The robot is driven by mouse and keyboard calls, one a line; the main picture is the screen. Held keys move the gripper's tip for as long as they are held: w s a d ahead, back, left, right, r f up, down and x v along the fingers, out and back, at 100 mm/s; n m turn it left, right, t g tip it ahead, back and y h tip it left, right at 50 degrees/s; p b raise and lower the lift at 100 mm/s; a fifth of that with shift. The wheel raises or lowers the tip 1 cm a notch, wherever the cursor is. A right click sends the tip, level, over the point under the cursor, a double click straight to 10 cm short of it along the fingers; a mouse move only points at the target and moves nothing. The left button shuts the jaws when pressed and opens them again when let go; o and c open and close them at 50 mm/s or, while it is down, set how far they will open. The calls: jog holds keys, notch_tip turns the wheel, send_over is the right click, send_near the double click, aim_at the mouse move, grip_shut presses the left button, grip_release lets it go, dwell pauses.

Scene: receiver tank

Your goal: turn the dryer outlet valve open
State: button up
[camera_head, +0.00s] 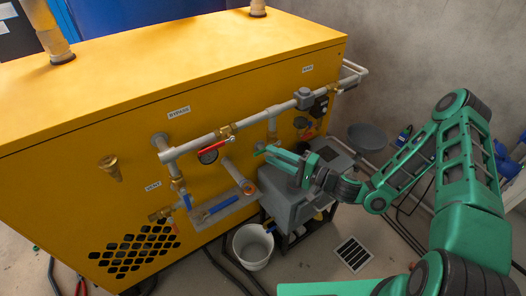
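My gripper (264,154) is at the end of the green arm, in front of the yellow cabinet's piping. Its two fingers point left, with a narrow gap between them and nothing visible in it. The task's dryer outlet valve cannot be told for certain, as no label I can read names it. A brass valve (226,130) sits on the upper grey pipe, with a red-edged part (211,152) just below it. A blue handle (187,199) shows on the lower left piping, near a brass fitting (158,213) under the VENT label. The gripper appears apart from these.
The yellow cabinet (110,110) fills the left and middle. A grey box unit (285,205) stands below my gripper, beside a white bucket (253,247). A floor grate (353,253) lies to the right. Dark hoses run along the floor. A grey wall is behind.

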aim_at(264, 152)
jog(key=shift+x, duration=2.55)
grip_shut()
